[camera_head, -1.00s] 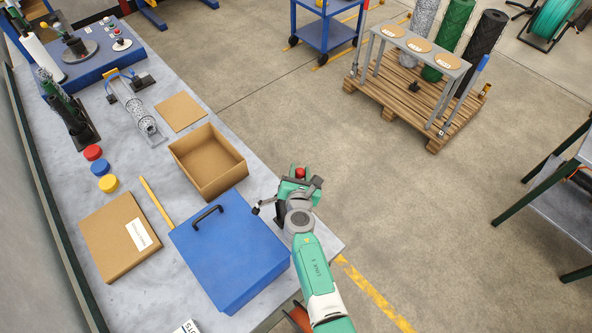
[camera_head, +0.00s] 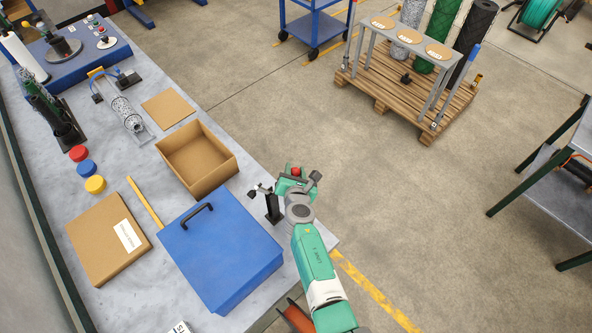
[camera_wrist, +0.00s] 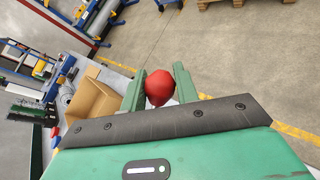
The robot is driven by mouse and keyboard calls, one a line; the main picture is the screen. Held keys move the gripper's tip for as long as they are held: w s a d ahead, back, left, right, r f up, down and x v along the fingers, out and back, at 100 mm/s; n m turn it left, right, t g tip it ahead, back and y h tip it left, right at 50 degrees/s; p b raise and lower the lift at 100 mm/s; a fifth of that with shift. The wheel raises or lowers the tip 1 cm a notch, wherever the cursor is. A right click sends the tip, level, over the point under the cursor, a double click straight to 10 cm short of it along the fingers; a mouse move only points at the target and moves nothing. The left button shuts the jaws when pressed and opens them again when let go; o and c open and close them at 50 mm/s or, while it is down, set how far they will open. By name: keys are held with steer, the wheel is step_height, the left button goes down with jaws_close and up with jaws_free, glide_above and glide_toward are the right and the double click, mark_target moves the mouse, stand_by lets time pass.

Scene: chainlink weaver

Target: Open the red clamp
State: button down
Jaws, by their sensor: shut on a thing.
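A red ball-shaped knob (camera_wrist: 159,87) sits between the two green fingers of my gripper (camera_wrist: 159,92) in the wrist view, and the fingers are shut on it. In the head view the red knob (camera_head: 296,171) shows at the tip of my gripper (camera_head: 295,178), near the bench's right edge. Just left of my gripper stands a dark clamp post (camera_head: 273,207) with a short arm and a light tip reaching left. The link between the knob and this post is hidden by my gripper.
An open cardboard box (camera_head: 197,160) stands left of my gripper. A blue case (camera_head: 222,248) with a black handle lies in front of it. A closed carton (camera_head: 108,239) and red, blue and yellow caps lie further left. Open floor is to the right.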

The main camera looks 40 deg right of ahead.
steer(key=shift+s+d+f+b, duration=0.1)
steer(key=shift+f+b, duration=0.2)
steer(key=shift+f, duration=0.3)
steer(key=c, duration=1.1)
jaws_free()
steer(key=shift+s, duration=0.1)
steer(key=shift+c, duration=0.2)
steer(key=shift+r, duration=0.15)
steer(key=p+v, duration=0.6)
steer(key=v, duration=0.1)
steer(key=shift+s+a, duration=0.2)
steer(key=shift+r, duration=0.15)
